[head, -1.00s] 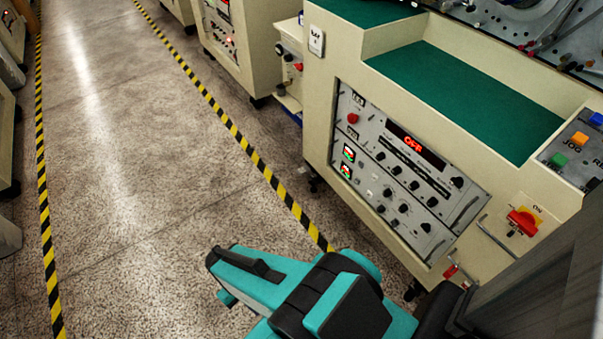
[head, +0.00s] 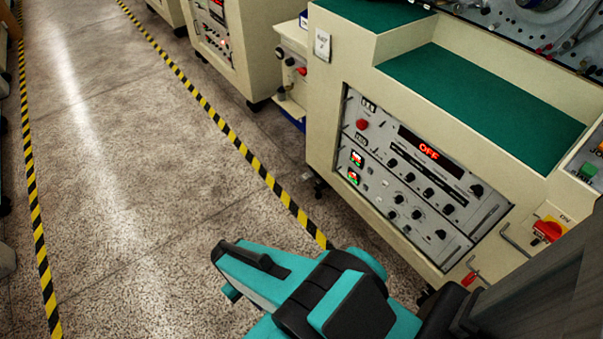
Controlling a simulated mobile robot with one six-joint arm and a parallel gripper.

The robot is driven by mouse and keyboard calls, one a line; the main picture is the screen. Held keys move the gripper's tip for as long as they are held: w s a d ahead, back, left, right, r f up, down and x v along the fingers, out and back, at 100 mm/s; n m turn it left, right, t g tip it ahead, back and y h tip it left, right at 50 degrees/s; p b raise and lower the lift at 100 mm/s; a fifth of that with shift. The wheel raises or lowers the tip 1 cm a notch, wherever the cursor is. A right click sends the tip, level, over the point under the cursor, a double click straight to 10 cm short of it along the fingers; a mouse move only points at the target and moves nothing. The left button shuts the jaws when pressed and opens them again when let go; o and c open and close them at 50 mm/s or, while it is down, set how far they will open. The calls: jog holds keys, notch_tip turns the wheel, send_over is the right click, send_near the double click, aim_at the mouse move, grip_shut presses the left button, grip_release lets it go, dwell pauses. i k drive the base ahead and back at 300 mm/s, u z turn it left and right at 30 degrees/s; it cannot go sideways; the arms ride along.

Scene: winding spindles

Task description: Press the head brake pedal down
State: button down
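I see no part that I can clearly identify as the head brake pedal. A beige winding machine (head: 323,130) stands on the right, with a grey control panel (head: 405,185) low on its front and a red display reading OFF. A small red-tipped part (head: 469,278) shows low at the panel's right end; its kind is unclear. My teal and black arm (head: 300,290) reaches in from the bottom, over the floor in front of the machine. I cannot make out gripper fingers in this view.
A red rotary switch (head: 547,231) on a yellow plate and metal handles stick out at the machine's right. A green worktop (head: 485,90) lies above the panel. More machines (head: 205,40) stand farther back. The grey floor (head: 120,170) between the yellow-black tape lines is clear.

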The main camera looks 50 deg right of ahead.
aim_at(304, 177)
jog(key=z, duration=0.2)
jog(key=i, duration=1.4)
jog(key=u, duration=0.3)
